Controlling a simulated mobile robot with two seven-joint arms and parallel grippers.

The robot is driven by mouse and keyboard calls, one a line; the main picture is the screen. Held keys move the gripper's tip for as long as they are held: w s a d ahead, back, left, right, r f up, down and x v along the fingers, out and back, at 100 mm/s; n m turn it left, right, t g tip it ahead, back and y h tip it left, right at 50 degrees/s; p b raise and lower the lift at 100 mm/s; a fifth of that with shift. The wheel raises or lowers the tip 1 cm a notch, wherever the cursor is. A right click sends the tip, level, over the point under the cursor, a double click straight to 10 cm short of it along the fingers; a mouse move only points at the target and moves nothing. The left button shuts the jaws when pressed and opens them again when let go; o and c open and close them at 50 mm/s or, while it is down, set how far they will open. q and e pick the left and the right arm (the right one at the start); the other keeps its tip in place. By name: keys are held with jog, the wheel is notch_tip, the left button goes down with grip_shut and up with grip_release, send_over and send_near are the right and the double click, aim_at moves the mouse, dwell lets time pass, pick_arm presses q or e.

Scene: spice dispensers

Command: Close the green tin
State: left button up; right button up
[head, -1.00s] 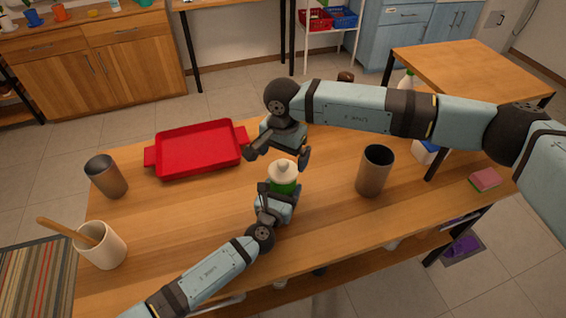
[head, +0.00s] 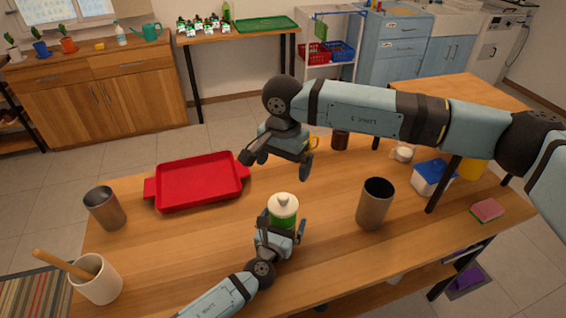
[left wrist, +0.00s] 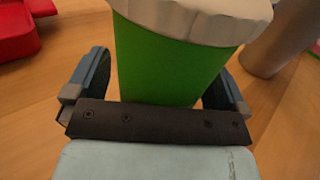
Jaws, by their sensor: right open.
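The green tin (head: 285,221) stands upright near the middle of the wooden table. A cream-white lid with a knob (head: 283,203) rests on top of it; I cannot tell whether it is fully seated. In the left wrist view the green wall of the tin (left wrist: 165,65) fills the middle, with the pale lid rim (left wrist: 195,20) above. My left gripper (head: 284,224) has its fingers on both sides of the tin, low on its body; whether they press on it is unclear. My right gripper (head: 276,163) is open and empty, beyond the tin and apart from the lid.
A red tray (head: 200,184) lies to the left of the tin. A brown metal cup (head: 374,204) stands to its right. Another metal cup (head: 104,208) and a white crock with a wooden utensil (head: 97,281) are at the left. A sponge (head: 487,210) lies at the right.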

pick_arm(q)
jog(key=shift+s, duration=0.1)
jog(key=v, duration=1.3)
jog(key=shift+s+a+r, duration=0.1)
jog(key=shift+s+a, duration=0.05)
jog(key=shift+s, duration=0.15)
